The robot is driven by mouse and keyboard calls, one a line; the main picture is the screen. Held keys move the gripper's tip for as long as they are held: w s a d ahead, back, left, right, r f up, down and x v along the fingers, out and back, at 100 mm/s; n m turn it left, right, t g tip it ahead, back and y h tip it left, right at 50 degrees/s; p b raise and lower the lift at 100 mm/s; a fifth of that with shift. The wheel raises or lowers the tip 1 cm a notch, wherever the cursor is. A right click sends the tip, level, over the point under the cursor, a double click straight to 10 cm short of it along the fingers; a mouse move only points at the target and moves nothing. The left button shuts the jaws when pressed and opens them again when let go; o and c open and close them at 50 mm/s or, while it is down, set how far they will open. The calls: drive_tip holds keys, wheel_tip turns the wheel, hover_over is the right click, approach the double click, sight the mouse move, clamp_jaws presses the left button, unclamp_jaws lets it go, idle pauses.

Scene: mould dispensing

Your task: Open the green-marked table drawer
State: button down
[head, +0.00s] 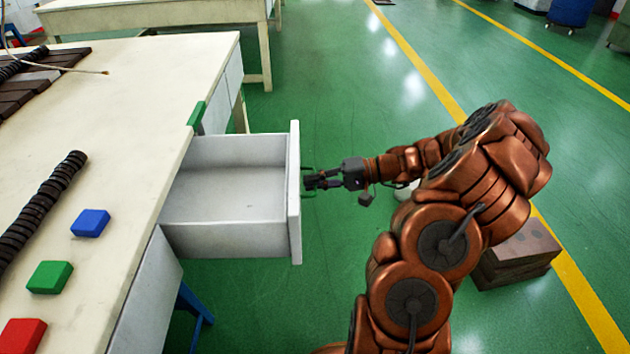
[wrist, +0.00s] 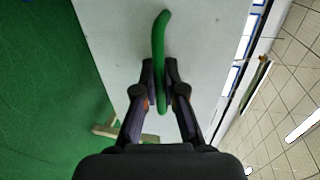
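The white drawer (head: 225,195) stands pulled well out of the side of the cream table (head: 150,90), and its inside looks empty. A green marker (head: 196,116) sits on the table edge by the drawer. The drawer's front panel (head: 295,190) faces my arm. My gripper (head: 309,182) is at the outer face of this panel. In the wrist view the curved green handle (wrist: 161,40) passes between the two fingers of my gripper (wrist: 160,72), which are shut on it. The drawer front (wrist: 115,25) fills the background there.
Blue (head: 90,222), green (head: 49,277) and red (head: 22,336) blocks lie on the table, with a dark ribbed rod (head: 40,210). A brown box (head: 517,258) stands on the floor behind my arm. Green floor is clear beyond the drawer. Another table (head: 150,14) stands behind.

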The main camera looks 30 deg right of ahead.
drive_tip(key=c, duration=1.2)
unclamp_jaws()
drive_tip(key=shift+c, duration=0.2)
drive_tip(key=v, duration=1.2)
